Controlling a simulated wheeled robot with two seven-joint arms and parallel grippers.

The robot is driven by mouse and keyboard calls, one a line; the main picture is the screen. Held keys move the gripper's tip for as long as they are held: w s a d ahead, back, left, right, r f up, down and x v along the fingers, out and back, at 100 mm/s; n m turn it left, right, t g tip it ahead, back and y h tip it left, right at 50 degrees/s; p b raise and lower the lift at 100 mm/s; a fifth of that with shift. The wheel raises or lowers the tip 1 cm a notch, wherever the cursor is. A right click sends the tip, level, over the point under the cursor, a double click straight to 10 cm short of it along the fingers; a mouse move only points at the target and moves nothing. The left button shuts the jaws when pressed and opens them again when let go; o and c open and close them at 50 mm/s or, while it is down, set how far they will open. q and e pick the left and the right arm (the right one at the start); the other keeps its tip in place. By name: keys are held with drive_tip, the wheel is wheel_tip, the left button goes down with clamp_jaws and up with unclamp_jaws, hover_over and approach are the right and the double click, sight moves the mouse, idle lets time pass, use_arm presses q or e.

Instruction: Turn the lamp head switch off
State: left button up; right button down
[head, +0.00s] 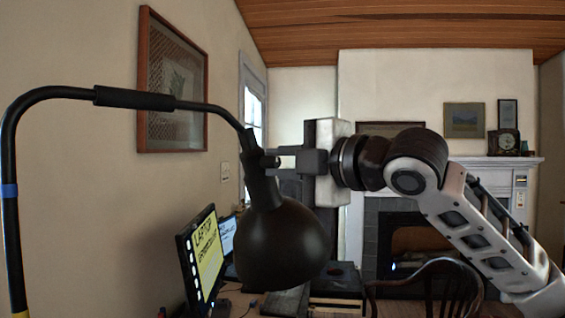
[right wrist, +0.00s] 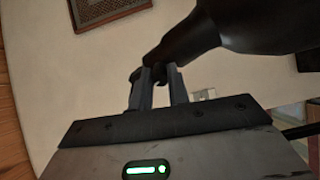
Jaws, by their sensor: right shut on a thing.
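The black lamp head (head: 282,245) hangs shade-down in the middle of the head view, on a curved black lamp arm (head: 135,98) from the left. The small lamp head switch (head: 268,161) sticks out from the right side of the lamp's neck. My right gripper (head: 284,160) reaches it from the right and is shut on it. In the right wrist view, the two fingers (right wrist: 162,88) stand on either side of a small dark part at the neck, with the lamp head (right wrist: 265,22) at upper right. My left gripper is not in view.
A monitor (head: 203,255) with a yellow screen stands on the desk below and left of the lamp head. A wooden chair (head: 425,282) and a fireplace (head: 415,250) are behind. A framed picture (head: 172,85) hangs on the left wall.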

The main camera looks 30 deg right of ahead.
drive_tip(key=c, duration=1.3)
unclamp_jaws()
drive_tip(key=shift+r, duration=0.2)
drive_tip(key=shift+c, duration=0.2)
drive_tip(key=shift+f, duration=0.1)
drive_tip(key=shift+s, duration=0.1)
